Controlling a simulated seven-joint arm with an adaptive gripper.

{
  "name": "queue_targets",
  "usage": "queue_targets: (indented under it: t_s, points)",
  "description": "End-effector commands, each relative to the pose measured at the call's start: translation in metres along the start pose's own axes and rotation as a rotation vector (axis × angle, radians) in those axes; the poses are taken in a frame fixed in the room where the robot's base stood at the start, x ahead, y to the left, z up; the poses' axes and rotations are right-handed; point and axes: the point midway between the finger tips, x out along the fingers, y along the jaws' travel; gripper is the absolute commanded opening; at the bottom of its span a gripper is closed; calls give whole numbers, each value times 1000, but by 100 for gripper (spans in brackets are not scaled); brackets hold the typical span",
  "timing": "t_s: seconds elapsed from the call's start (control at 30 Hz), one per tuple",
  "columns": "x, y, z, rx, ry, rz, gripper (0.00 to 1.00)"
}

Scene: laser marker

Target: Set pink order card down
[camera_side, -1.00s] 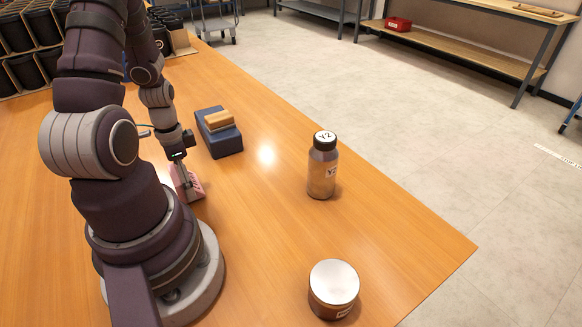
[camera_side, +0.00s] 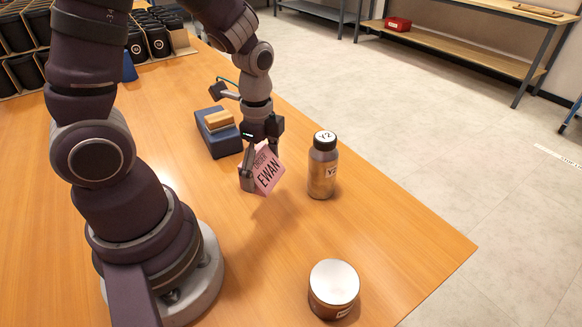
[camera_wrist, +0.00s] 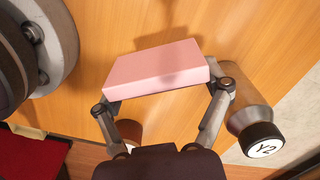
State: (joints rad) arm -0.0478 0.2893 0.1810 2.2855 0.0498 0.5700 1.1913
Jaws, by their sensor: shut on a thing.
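The pink order card (camera_side: 266,171) reads "EWAN" and is tilted in the side view. My gripper (camera_side: 256,172) is shut on it, one finger showing at the card's left side. In the wrist view the card is a thick pink block (camera_wrist: 157,68) between the two fingertips of my gripper (camera_wrist: 162,92). Its shadow falls on the wood beyond it. The card appears to be held above the table, but the gap under it is hard to judge.
A bottle marked "Y2" (camera_side: 322,170) stands just right of the card. A white-lidded jar (camera_side: 333,285) stands nearer the front. A navy block with a wooden piece on top (camera_side: 222,140) sits behind left. Cups in trays (camera_side: 150,38) fill the back left. Table (camera_side: 400,240) is clear at right.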

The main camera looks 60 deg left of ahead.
Motion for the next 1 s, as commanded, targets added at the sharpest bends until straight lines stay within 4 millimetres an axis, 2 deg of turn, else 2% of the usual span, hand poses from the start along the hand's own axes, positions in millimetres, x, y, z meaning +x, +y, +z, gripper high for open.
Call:
queue_targets:
  t_s: [0.03, 0.13, 0.2, 0.3, 0.37, 0.47, 0.7, 1.0]
  points:
    - [4, 9, -23, 133, 0, 2, 42]
    - [11, 28, -58, 344, 4, 1, 42]
    - [14, 41, -74, 451, 5, 2, 42]
    - [17, 53, -87, 544, 9, 1, 42]
    - [18, 54, -93, 570, 10, 1, 42]
    - [21, 44, -110, 579, 10, 0, 42]
    - [28, 4, -159, 576, 9, 3, 42]
    - [33, -30, -203, 576, 8, 3, 42]
